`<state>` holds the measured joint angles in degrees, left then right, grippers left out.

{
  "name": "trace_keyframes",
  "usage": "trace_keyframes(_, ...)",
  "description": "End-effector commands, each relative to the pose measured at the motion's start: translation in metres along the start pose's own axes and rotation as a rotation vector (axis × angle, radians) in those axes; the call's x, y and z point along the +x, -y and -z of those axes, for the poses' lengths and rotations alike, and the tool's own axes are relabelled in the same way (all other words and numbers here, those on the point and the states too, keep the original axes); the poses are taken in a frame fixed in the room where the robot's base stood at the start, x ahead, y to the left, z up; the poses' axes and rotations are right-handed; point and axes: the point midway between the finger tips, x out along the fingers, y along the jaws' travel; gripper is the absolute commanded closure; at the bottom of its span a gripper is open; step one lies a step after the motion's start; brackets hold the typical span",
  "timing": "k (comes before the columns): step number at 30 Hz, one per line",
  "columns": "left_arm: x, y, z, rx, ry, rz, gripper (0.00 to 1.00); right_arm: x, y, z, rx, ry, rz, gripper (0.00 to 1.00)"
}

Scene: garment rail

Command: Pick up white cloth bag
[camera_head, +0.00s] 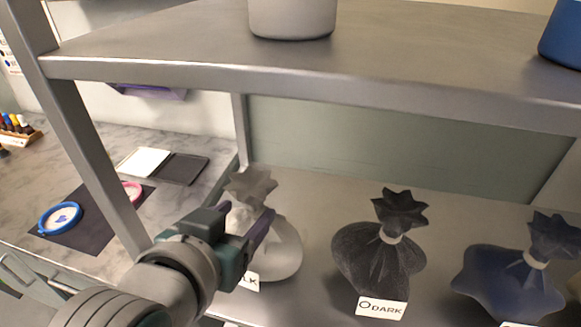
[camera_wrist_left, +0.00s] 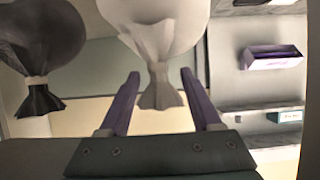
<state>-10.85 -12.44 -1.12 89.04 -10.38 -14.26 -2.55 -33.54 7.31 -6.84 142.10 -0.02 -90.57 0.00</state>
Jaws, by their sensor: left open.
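The white cloth bag (camera_head: 281,247) stands on the lower shelf, tied at its neck with a flared top. My left gripper (camera_head: 243,226) is in front of it and hides part of its body and label. In the left wrist view the white bag (camera_wrist_left: 158,40) appears upside down. Its tied neck and flared top lie between the two open purple fingers of my left gripper (camera_wrist_left: 160,95), with space showing beside the cloth. I cannot tell from these views whether either finger touches it. My right gripper is not in view.
A dark bag (camera_head: 379,258) labelled "DARK" and a blue bag (camera_head: 510,284) stand to the right on the same shelf. An upper shelf (camera_head: 300,78) hangs above, with a rail post (camera_head: 95,150) at left. A marble counter (camera_head: 190,127) lies beyond the post.

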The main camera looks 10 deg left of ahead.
Motion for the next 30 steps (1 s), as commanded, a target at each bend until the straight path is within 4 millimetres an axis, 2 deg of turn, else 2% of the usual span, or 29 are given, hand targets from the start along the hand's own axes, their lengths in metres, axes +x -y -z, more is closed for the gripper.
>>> trace_keyframes(7,0.032,-0.004,-0.001,-0.001,-0.001,0.000,0.35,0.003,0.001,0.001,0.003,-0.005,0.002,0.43)
trace_keyframes(17,0.037,-0.004,-0.001,-0.001,-0.001,0.000,0.35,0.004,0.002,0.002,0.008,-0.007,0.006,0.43)
trace_keyframes(30,0.037,-0.004,-0.001,-0.001,0.000,0.000,0.83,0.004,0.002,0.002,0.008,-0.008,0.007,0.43)
